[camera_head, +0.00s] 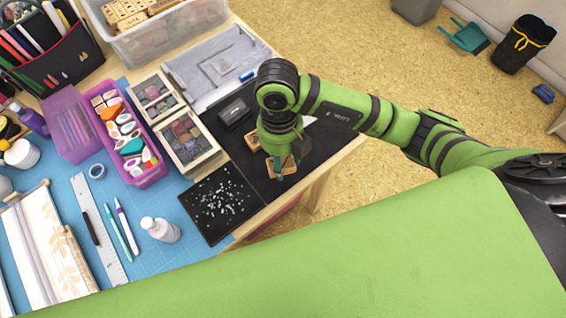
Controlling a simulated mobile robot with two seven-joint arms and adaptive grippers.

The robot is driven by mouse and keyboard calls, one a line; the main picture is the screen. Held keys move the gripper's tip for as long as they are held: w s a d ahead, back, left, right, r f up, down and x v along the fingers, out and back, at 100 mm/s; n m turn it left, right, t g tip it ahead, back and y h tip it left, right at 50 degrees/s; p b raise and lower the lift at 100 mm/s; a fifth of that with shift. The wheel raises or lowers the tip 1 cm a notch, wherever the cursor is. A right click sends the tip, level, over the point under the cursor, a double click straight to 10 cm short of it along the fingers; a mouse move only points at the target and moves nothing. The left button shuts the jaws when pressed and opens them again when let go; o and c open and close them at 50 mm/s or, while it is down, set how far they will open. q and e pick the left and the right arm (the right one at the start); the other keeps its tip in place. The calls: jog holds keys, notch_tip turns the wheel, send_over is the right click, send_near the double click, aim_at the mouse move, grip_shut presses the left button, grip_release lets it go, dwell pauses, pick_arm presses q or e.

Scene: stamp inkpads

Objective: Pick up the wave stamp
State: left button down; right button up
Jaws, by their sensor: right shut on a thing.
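My right gripper (283,161) points down over the black mat (262,190) near the table's front edge. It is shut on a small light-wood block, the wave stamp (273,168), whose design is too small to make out. The fingers partly hide the block, and I cannot tell whether it still touches the mat. My left gripper is not in view.
A black tray with pale bits (223,208) lies left of the mat. Two inkpad boxes (191,138), a dark inkpad (235,112) and a grey sheet (205,62) stand behind. A pink bin (155,176), white bottle (160,229) and ruler (97,225) are further left.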

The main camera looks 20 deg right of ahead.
jog(key=s+d+r+b, duration=0.1)
jog(key=s+d+r, duration=0.2)
jog(key=d+r, duration=0.4)
jog(key=d, duration=0.4)
jog(key=shift+s+r+b, duration=0.25)
jog(key=shift+r+b, duration=0.05)
jog(key=shift+r, duration=0.05)
jog(key=shift+o, duration=0.8)
